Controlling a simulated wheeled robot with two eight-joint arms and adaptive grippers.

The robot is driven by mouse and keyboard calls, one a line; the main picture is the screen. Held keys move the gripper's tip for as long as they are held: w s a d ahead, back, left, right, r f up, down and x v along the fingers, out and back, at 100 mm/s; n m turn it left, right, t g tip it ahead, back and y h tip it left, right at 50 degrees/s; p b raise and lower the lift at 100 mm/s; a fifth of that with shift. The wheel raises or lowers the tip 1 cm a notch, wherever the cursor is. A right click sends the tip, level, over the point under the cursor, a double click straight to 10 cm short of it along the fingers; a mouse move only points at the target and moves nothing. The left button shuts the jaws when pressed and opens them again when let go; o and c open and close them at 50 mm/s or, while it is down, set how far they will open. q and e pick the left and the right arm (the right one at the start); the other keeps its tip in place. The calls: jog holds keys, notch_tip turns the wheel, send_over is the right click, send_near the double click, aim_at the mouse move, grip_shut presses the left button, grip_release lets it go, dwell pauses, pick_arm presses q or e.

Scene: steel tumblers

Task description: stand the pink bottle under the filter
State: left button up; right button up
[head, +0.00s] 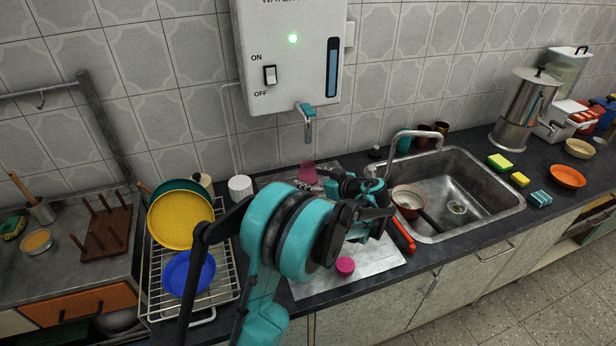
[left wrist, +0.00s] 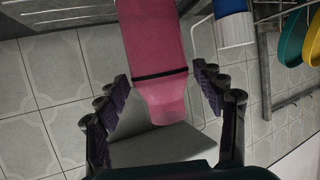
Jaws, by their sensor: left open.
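The pink bottle (head: 308,172) shows in the head view behind my left gripper, which hides part of it. It is below the steel spout (head: 309,128) of the white wall filter (head: 292,75); I cannot tell whether it is exactly under it. In the left wrist view the bottle (left wrist: 155,40) has a dark band and a narrower end, and lies between the fingers. My left gripper (head: 365,198) is open, with a finger on each side of the bottle; its fingers also show in the left wrist view (left wrist: 161,76). My right gripper is not in view.
A pink cap (head: 345,266) lies on the metal sheet (head: 305,287), near a red-handled tool (head: 401,236). A dish rack (head: 228,285) with plates stands left, beside a white-lidded container (head: 240,188). The sink (head: 490,205) is right and holds a bowl (head: 408,198).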

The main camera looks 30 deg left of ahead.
pick_arm(q)
jog(key=p+v, duration=0.2)
jog(key=v, duration=0.8)
jog(key=shift+d, duration=0.1)
